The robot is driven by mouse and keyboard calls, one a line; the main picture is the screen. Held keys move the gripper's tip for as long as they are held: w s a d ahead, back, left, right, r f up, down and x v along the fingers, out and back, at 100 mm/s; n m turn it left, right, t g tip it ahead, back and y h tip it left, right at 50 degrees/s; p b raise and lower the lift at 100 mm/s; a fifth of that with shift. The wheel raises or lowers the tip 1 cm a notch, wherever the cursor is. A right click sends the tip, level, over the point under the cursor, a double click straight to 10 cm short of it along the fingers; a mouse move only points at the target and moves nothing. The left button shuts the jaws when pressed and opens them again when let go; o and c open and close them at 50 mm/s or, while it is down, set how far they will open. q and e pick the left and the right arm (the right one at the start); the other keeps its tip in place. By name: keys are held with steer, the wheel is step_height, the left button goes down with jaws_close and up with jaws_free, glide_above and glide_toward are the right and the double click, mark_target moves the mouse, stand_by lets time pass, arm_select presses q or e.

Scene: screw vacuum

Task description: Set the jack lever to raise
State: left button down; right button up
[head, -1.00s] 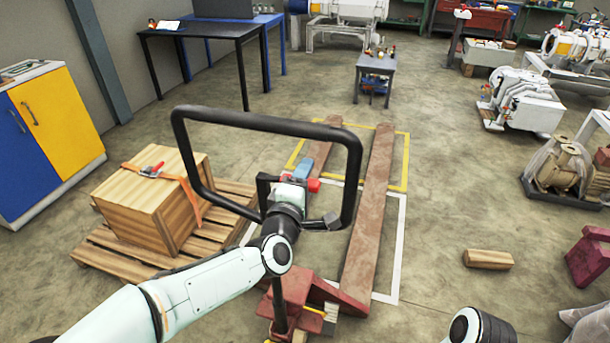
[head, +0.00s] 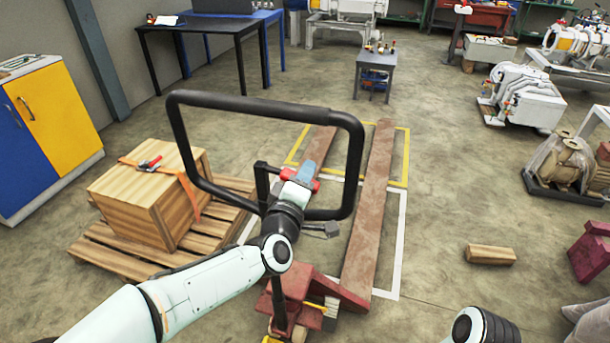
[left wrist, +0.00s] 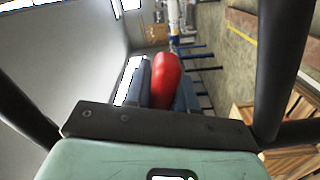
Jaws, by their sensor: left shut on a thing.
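The pallet jack's black loop handle (head: 262,105) stands upright in front of me. Its red body (head: 335,290) and long worn forks (head: 370,210) are on the floor behind and below. The red jack lever (head: 314,184) is inside the loop. My left gripper (head: 308,169) reaches into the loop and is shut on the lever. In the left wrist view the red lever (left wrist: 166,80) sits between my two blue-grey fingers (left wrist: 166,95). The lever's base is hidden behind my gripper. Only a dark part of my right arm shows at bottom right; its gripper is out of view.
A wooden crate (head: 145,205) stands on a pallet (head: 110,258) at left, close to my left arm. A wood block (head: 490,254) lies on the floor at right. The loop handle surrounds my left gripper closely.

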arm_select(q)
steer(key=shift+f, duration=0.15)
steer(key=c, duration=1)
jaws_free()
steer(key=b+v, duration=0.1)
steer(key=v, duration=1.2)
steer(key=shift+s, duration=0.15)
steer(key=shift+a, duration=0.1)
